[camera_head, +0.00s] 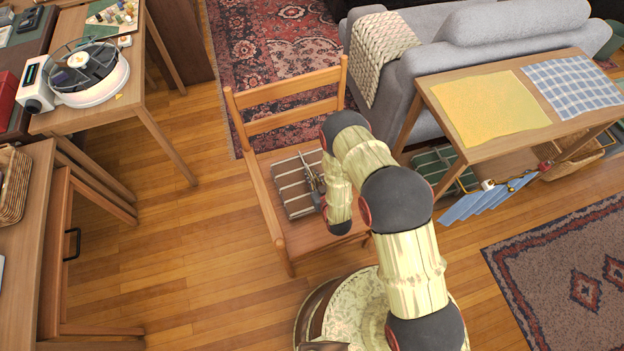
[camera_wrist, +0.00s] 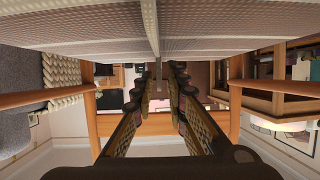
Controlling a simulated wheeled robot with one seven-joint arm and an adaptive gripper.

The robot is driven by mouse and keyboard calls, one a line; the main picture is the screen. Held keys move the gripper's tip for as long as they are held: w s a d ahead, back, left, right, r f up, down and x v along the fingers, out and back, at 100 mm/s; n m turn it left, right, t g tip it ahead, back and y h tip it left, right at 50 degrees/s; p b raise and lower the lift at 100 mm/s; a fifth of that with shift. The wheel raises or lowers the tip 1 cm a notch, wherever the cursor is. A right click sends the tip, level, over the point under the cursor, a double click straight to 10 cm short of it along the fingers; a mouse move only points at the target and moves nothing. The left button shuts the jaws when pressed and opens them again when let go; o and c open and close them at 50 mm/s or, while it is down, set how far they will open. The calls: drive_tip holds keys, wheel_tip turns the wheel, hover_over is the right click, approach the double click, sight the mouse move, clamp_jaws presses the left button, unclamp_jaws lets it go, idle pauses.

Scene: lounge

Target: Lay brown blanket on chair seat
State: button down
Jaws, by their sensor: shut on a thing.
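The brown blanket (camera_head: 291,189) is a flat folded rectangle with pale stripes. In the head view it is over the chair seat (camera_head: 300,238), and I cannot tell whether it rests fully on it. In the wrist view the blanket (camera_wrist: 80,35) fills the top as a ribbed sheet with a pale stripe. My gripper (camera_head: 319,186) is at the blanket's right edge, shut on it. In the wrist view my gripper (camera_wrist: 159,78) points towards the chair back (camera_wrist: 91,112). My arm hides the seat's right part.
The wooden chair back (camera_head: 292,117) stands behind the seat. A grey sofa (camera_head: 420,75) with a cream knitted throw (camera_head: 380,47) is behind right. A side table (camera_head: 440,88) with yellow and checked cloths is at the right. Bare floor (camera_head: 190,240) lies left of the chair.

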drive_tip(key=shift+f, duration=0.55)
drive_tip(key=shift+f, duration=0.1)
drive_tip(key=c, duration=1.8)
unclamp_jaws()
drive_tip(key=shift+o, duration=0.2)
